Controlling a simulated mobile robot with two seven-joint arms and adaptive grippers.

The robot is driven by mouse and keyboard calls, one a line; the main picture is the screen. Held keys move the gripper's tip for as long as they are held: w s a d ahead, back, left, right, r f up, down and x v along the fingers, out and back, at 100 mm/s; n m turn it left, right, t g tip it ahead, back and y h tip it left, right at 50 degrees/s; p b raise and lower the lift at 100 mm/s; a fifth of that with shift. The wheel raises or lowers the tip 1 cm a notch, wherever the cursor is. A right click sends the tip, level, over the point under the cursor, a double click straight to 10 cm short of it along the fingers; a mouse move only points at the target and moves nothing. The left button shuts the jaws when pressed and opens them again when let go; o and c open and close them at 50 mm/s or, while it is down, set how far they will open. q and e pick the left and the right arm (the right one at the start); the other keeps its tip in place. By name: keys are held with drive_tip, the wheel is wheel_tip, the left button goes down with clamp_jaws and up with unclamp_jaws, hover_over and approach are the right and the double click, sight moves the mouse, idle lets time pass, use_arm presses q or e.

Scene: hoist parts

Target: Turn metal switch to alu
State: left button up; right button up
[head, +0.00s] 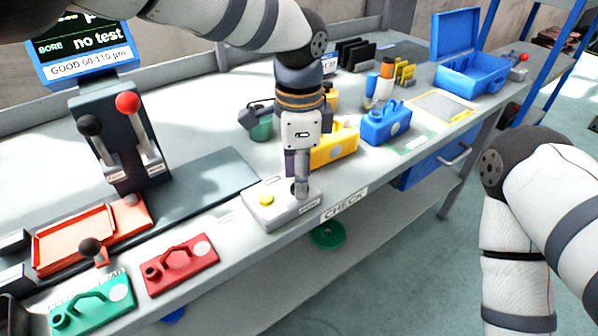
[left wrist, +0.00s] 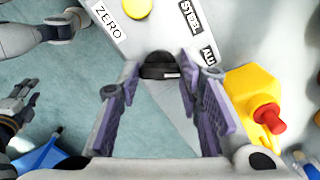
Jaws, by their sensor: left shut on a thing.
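The grey box (head: 285,212) with a yellow button stands at the bench front by the CHECK label. In the left wrist view its top (left wrist: 150,35) shows the labels ZERO, STEEL (left wrist: 191,17) and ALU (left wrist: 208,56). The black-topped metal switch (left wrist: 160,66) sits between my left fingertips, beside ALU. My left gripper (head: 298,180) points down over the box and is shut on the switch; it also shows in the left wrist view (left wrist: 160,80). The switch's exact setting cannot be told. A dark gripper, seemingly my right (left wrist: 14,108), shows at the left edge, jaws unclear.
A yellow can (head: 335,148) and a blue can (head: 385,125) stand just right of the box. Red (head: 180,265) and green (head: 92,308) can-shaped parts lie to the left. A two-lever stand (head: 115,140) and a screen (head: 85,45) stand at the left.

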use_arm(q)
drive_tip(key=shift+f, duration=0.1)
idle(0.4)
drive_tip(key=o, duration=1.2)
drive_tip(key=shift+c, duration=0.2)
wheel_tip(320, 180, up, 12)
